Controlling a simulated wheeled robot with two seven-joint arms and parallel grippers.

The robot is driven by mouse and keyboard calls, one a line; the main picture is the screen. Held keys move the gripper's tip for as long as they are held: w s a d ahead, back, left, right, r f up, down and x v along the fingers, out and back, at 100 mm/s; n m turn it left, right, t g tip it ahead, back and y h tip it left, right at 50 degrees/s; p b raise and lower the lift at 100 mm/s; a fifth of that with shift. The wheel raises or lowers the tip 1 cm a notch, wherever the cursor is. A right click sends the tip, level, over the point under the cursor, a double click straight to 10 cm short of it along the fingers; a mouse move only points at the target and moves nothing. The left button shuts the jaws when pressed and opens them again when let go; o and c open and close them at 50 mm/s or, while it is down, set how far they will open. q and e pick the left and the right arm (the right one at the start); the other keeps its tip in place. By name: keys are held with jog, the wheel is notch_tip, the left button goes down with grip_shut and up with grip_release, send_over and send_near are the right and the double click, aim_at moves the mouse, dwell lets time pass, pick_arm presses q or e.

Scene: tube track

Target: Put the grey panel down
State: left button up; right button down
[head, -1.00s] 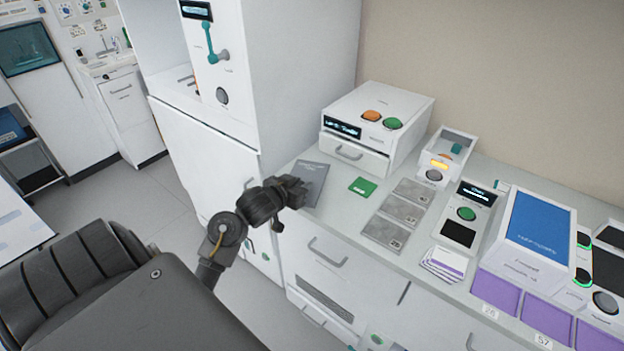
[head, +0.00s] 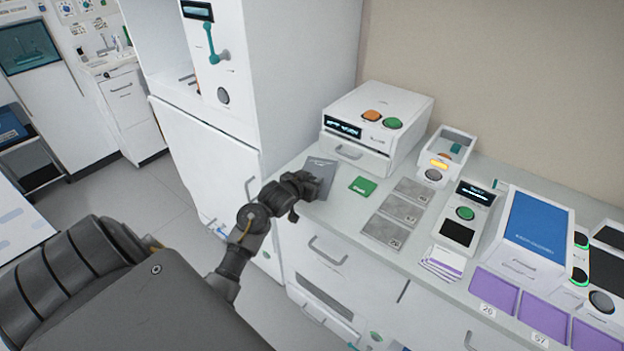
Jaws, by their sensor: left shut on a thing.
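The grey panel (head: 321,168) is a thin, dark grey rectangle at the left end of the white counter (head: 340,212). My left gripper (head: 311,184) is shut on its near edge and hides part of it. The panel is over or on the counter, beside the front of the white box; I cannot tell whether it touches the surface. My right gripper is not in view.
A white box with orange and green buttons (head: 377,115) stands behind the panel. A green card (head: 362,186) lies to its right, then several mottled grey squares (head: 398,208). A tall white cabinet (head: 300,90) rises at the left. Devices fill the right side.

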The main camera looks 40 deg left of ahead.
pick_arm(q)
jog(key=shift+f, duration=0.1)
jog(key=o, duration=1.1)
jog(key=shift+s+r, duration=0.2)
jog(key=v, duration=1.1)
jog(key=shift+s+d, duration=0.1)
jog(key=shift+s, duration=0.2)
